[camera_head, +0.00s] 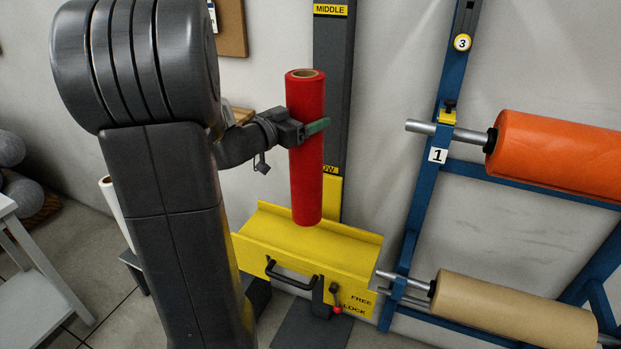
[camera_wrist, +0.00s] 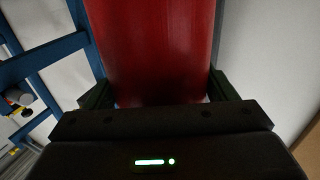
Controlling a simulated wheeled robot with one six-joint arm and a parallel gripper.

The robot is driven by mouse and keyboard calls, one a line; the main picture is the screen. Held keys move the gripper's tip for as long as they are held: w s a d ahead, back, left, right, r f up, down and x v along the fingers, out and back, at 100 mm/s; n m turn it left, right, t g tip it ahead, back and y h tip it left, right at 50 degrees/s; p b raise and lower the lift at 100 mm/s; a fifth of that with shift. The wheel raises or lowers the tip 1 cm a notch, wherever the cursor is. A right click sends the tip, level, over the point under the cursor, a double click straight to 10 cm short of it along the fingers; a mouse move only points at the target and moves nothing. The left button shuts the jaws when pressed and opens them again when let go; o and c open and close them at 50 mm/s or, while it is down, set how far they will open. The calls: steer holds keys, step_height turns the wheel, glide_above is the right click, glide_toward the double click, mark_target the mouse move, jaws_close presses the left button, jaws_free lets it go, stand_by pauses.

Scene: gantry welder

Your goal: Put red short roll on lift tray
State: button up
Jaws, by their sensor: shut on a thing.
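The red short roll (camera_head: 306,175) stands upright in the air in the head view, with its open core end at the top. My gripper (camera_head: 316,128) is shut on it, a little above its middle. In the wrist view the red roll (camera_wrist: 152,45) fills the middle between the two fingers of my gripper (camera_wrist: 160,95). The yellow lift tray (camera_head: 300,238) is behind and below the roll; the roll's lower end overlaps it in the picture. I cannot tell the exact gap between them.
A grey lift mast (camera_head: 334,100) with a MIDDLE label rises behind the roll. At right a blue rack (camera_head: 421,215) holds an orange roll (camera_head: 560,150) and a tan roll (camera_head: 510,312). The tray has a black handle (camera_head: 290,280) and a lock lever (camera_head: 336,298) in front.

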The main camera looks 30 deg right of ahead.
step_height(320, 180, down, 10)
steer(key=b, duration=0.1)
steer(key=shift+r, duration=0.25)
stand_by(0.4)
steer(key=shift+f, duration=0.15)
steer(key=o, duration=2)
steer(key=shift+f, duration=0.1)
steer(key=shift+o, duration=0.2)
steer(key=b+v, duration=0.1)
steer(key=v, duration=1.1)
steer(key=shift+s+a, duration=0.1)
